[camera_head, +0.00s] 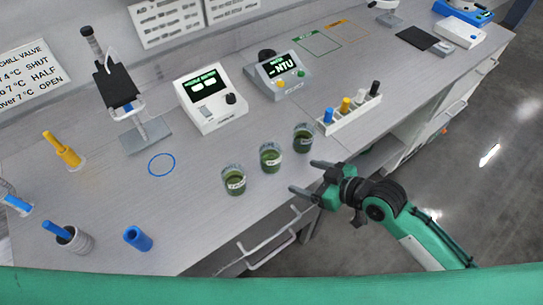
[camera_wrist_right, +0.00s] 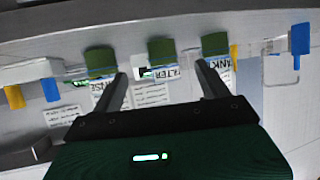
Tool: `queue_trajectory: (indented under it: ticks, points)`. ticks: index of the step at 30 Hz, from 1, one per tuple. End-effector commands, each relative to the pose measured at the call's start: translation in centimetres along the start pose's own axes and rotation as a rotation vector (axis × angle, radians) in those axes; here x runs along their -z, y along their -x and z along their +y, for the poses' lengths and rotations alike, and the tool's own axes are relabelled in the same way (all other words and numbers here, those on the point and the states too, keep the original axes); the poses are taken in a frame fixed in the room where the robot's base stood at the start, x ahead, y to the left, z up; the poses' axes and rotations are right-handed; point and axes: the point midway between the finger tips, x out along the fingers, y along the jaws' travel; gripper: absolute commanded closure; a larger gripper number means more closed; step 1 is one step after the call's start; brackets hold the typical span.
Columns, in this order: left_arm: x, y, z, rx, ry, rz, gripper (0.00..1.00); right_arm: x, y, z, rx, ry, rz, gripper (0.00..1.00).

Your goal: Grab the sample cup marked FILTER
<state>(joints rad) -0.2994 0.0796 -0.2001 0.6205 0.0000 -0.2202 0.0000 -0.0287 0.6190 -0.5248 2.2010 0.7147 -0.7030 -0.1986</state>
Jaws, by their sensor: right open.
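Three clear cups of dark green liquid stand in a row near the bench's front edge. In the right wrist view, which is upside down, the middle cup (camera_wrist_right: 161,50) reads FILTER. It is the middle cup (camera_head: 271,159) in the head view, where labels are too small to read. The wrist view's left cup (camera_wrist_right: 99,60) shows a label ending NSE, and its right cup (camera_wrist_right: 215,45) one ending ANK. My right gripper (camera_head: 303,176) is open and empty, just in front of the cups, its fingers pointing at the row. In the wrist view its fingertips (camera_wrist_right: 162,74) flank the FILTER cup, apart from it.
A white rack (camera_head: 350,116) with coloured pieces stands right of the cups. Two display instruments (camera_head: 209,99) (camera_head: 277,77) stand behind them. A blue ring (camera_head: 161,164) is marked at left. Blue tube (camera_head: 138,238) and holder (camera_head: 74,241) stand front left. A drawer handle (camera_head: 270,245) juts below the edge.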

Motion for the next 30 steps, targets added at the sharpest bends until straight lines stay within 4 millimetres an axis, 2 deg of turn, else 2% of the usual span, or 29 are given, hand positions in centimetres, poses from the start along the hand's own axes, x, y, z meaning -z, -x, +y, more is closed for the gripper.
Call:
queue_trajectory:
  ticks: [3, 8, 21, 30]
  points:
    - [-0.2, 0.0, -0.1, 0.002, -0.001, -0.003, 0.68, 1.4, 0.1, 0.4, 0.03, 0.024, 0.048, 0.23]
    - [-0.3, 0.2, -0.2, 0.002, -0.001, -0.003, 0.68, 2.1, -0.4, 0.5, 0.042, 0.027, 0.072, 0.23]
    - [0.0, 1.9, -0.2, 0.002, -0.001, -0.002, 0.68, 2.6, -7.1, 0.2, 0.042, 0.025, 0.072, 0.23]
    - [0.1, 2.5, 0.1, -0.001, 0.0, -0.001, 0.68, 2.6, -9.0, 0.0, 0.041, 0.026, 0.072, 0.23]
